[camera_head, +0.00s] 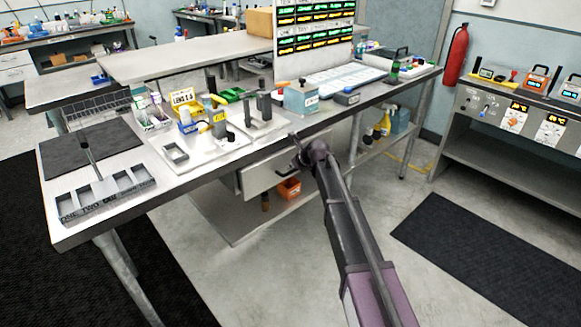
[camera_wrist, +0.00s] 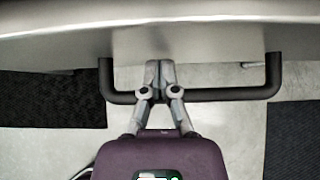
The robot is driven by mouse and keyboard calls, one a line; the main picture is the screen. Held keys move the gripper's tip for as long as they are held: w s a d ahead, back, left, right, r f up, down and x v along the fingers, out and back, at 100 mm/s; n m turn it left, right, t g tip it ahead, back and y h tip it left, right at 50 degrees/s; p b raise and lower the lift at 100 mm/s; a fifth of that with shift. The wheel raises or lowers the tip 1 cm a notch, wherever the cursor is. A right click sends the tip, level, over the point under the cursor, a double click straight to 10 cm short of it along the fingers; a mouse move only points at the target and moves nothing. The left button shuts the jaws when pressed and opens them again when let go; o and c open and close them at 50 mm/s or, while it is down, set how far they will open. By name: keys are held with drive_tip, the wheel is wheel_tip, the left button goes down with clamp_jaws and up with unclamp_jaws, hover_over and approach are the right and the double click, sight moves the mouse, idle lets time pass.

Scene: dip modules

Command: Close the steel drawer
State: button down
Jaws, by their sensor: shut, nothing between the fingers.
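The steel drawer (camera_head: 268,173) is a pale grey drawer under the workbench, and it appears to stand partly out. How far out is hard to tell, because the bench top covers part of it. In the wrist view its pale front (camera_wrist: 215,42) runs across the top, with a black bar handle (camera_wrist: 230,94) standing off it. My gripper (camera_head: 300,148) is at the right part of the drawer in the head view. In the wrist view my gripper (camera_wrist: 160,68) is shut and empty, its fingertips crossing the handle bar left of its middle and pointing at the drawer front.
The workbench (camera_head: 205,168) above carries a grey tray (camera_head: 105,192), blocks and small devices near its front edge. An orange bin (camera_head: 289,189) sits on the lower shelf under the drawer. Floor with a black mat (camera_head: 465,245) is clear to the right.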

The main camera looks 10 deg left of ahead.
sight(263, 181)
drive_tip(key=p+v, duration=0.6)
drive_tip(key=v, duration=0.3)
drive_tip(key=shift+d+r, duration=0.15)
drive_tip(key=shift+d, duration=0.05)
drive_tip(key=shift+s, duration=0.2)
drive_tip(key=s+a, duration=0.3)
drive_tip(key=s, duration=0.8)
drive_tip(key=shift+s+a+p, duration=0.25)
drive_tip(key=shift+a+p, duration=0.05)
drive_tip(key=shift+a, duration=0.05)
drive_tip(key=shift+w+a, duration=0.1)
drive_tip(key=b+x, duration=0.2)
drive_tip(key=x, duration=0.1)
drive_tip(key=b+x, duration=0.2)
drive_tip(key=x, duration=0.2)
drive_tip(key=r+b+x, duration=0.1)
drive_tip(key=b+x, duration=0.2)
drive_tip(key=x, duration=0.1)
drive_tip(key=shift+w+a, duration=0.35)
drive_tip(key=shift+a, duration=0.1)
drive_tip(key=shift+w+a, duration=0.5)
drive_tip(key=shift+a, duration=0.3)
